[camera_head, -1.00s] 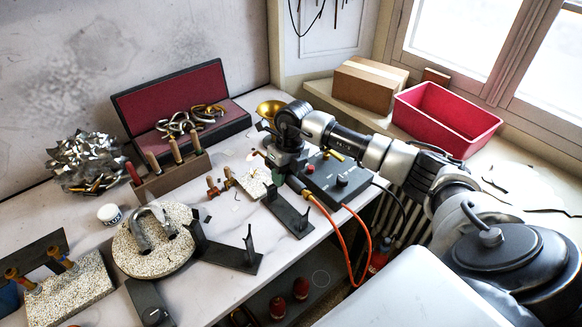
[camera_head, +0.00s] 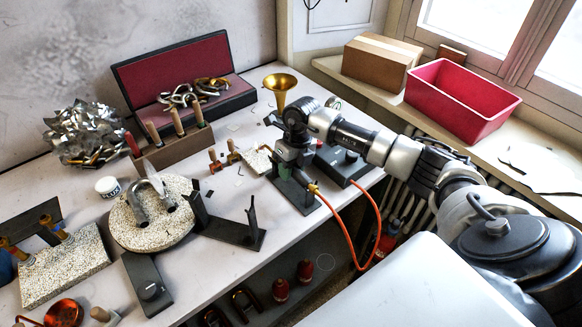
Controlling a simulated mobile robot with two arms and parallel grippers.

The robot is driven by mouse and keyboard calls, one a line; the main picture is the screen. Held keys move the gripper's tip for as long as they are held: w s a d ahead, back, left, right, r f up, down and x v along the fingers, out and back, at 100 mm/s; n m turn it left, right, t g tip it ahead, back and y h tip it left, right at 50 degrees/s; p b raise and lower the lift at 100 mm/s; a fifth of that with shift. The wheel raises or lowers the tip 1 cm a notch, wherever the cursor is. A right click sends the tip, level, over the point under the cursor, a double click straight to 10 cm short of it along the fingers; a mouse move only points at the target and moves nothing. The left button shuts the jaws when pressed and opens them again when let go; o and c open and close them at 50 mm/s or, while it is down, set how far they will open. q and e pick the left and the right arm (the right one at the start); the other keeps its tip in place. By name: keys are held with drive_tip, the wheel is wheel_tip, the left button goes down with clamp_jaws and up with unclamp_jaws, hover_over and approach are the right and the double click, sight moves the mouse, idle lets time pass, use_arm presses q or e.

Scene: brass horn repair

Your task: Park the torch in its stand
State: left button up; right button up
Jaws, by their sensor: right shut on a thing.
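My right gripper (camera_head: 288,160) reaches in from the right and is shut on the torch. The torch is mostly hidden by the gripper. Its brass hose end (camera_head: 314,188) shows below and to the right, with an orange hose (camera_head: 335,222) attached. My left gripper is not in view.
A dark control box (camera_head: 342,168) stands behind the stand, partly covered by my arm. A brass bell (camera_head: 281,84) rises behind the gripper. A dark two-post cradle (camera_head: 228,230) and a round speckled block (camera_head: 150,232) lie to the left. The orange hose loops over the table edge.

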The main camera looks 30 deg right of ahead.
idle(0.3)
idle(0.4)
drive_tip(key=o, duration=1)
drive_tip(key=shift+o, duration=0.4)
drive_tip(key=o, duration=0.4)
